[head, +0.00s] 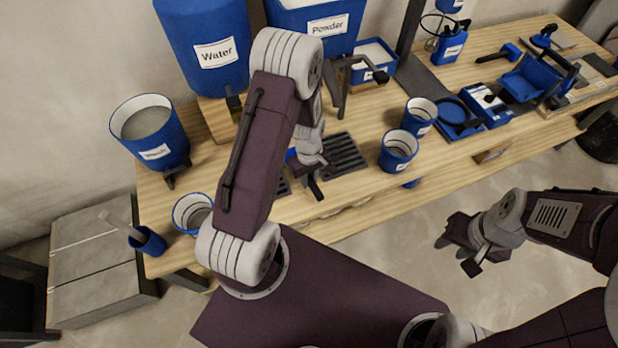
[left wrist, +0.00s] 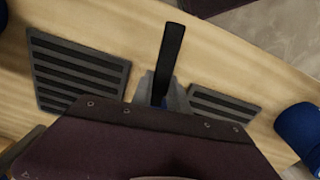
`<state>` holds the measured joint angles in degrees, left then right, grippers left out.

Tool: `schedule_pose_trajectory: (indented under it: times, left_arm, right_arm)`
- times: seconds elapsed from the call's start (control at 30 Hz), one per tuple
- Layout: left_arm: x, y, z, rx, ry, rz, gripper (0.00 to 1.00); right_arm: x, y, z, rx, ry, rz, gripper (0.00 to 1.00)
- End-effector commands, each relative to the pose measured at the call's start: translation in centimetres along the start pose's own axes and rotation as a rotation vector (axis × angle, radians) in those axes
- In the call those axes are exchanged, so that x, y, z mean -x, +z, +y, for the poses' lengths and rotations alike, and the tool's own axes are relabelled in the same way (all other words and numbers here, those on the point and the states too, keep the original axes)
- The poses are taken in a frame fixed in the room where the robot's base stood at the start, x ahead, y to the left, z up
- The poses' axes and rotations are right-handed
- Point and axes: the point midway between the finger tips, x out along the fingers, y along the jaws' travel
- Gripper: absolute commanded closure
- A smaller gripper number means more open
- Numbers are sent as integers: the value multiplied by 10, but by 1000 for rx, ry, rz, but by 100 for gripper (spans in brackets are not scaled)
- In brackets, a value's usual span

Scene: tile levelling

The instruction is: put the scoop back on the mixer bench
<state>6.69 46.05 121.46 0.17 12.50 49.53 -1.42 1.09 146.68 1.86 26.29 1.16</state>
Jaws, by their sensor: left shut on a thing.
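My left gripper (head: 311,178) is over the front part of the wooden mixer bench (head: 348,190), near dark slotted grates. It is shut on the scoop, whose black handle (left wrist: 172,48) sticks out from between the fingers in the left wrist view. In the head view a bit of blue (head: 291,155) shows beside the gripper; most of the scoop is hidden by the gripper and arm. I cannot tell whether the scoop touches the bench. My right gripper (head: 460,253) is empty and looks open, over the floor in front of the bench.
A slotted grate (head: 342,156) lies right of the left gripper. Blue cups (head: 398,152) stand further right, and another blue cup (head: 192,212) stands at left. The Water container (head: 205,35) and a grey-filled bucket (head: 150,135) stand behind. Bare wood shows along the front edge.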

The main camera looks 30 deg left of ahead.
Motion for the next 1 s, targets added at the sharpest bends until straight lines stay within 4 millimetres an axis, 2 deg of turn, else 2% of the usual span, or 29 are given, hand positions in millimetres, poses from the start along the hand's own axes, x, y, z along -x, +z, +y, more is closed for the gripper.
schedule_pose_trajectory:
  times: [0.93,0.97,1.0]
  left_arm:
    - [-13,0,0,0,0,0,100]
    - [-13,0,0,0,0,0,77]
    - [-12,0,0,0,0,0,66]
  right_arm:
    - [-9,1,0,0,0,0,64]
    - [-9,1,0,0,0,0,64]
    - [-9,1,0,0,0,0,64]
